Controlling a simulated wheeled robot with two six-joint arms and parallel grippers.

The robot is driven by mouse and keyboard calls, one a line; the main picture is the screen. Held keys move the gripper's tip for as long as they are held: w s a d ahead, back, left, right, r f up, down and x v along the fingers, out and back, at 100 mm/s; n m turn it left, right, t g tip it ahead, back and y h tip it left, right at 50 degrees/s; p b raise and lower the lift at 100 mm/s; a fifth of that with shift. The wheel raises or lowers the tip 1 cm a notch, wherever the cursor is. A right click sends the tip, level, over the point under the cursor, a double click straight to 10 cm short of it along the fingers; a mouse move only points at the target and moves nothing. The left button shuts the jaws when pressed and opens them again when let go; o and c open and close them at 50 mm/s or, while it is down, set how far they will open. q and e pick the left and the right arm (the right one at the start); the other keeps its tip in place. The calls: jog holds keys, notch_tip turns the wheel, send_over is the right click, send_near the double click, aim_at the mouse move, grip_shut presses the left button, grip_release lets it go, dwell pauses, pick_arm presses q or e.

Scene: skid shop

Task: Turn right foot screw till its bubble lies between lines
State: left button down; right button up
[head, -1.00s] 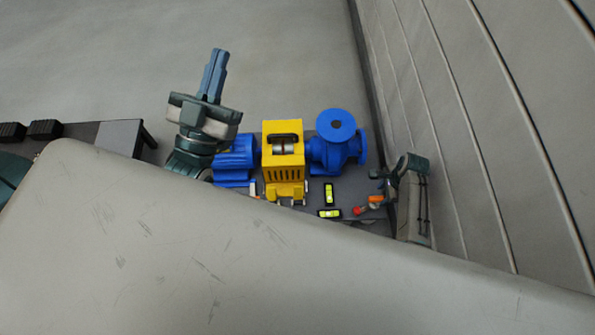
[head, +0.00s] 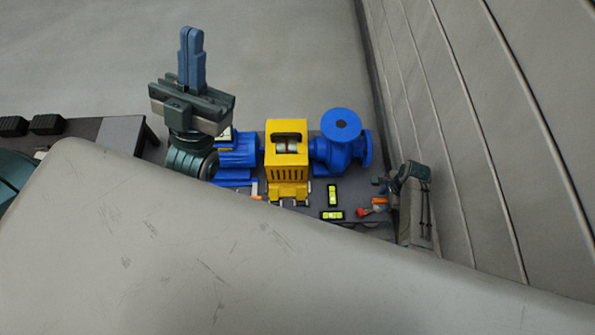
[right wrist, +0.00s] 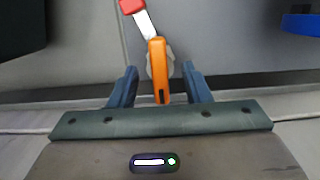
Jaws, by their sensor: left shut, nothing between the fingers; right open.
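The right foot screw shows in the head view with an orange part (head: 379,201) and a red tip, at the skid's right front corner. In the right wrist view its orange part (right wrist: 158,65) lies between the two spread fingers, with a pale arm leading to a red end. My right gripper (right wrist: 160,88) is open around it; I cannot tell whether a finger touches. Two black-framed spirit levels with yellow-green vials, one lengthwise (head: 332,195) and one crosswise (head: 332,215), lie left of the screw. Their bubbles are too small to read. My left gripper (head: 191,58) is shut and empty, pointing up.
A yellow guard (head: 287,165) stands between a blue motor (head: 237,155) and a blue pump (head: 342,150). A ribbed wall (head: 450,120) runs close on the right. A large pale surface (head: 150,240) hides the foreground. A dark table (head: 115,132) stands at the left.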

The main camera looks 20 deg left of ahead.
grip_shut()
jog(key=shift+r+n+p, duration=0.2)
jog(key=shift+n+p, duration=0.2)
jog(key=shift+p, duration=0.05)
jog(key=shift+n, duration=0.5)
jog(key=shift+f+n+p, duration=0.25)
jog(key=shift+n+p, duration=0.1)
jog(key=shift+n, duration=0.25)
jog(key=shift+r+n+g+p, duration=0.1)
jog(key=shift+n+g+p, duration=0.25)
jog(key=shift+n, duration=0.35)
jog(key=shift+s+n, duration=0.1)
jog(key=shift+n, duration=0.5)
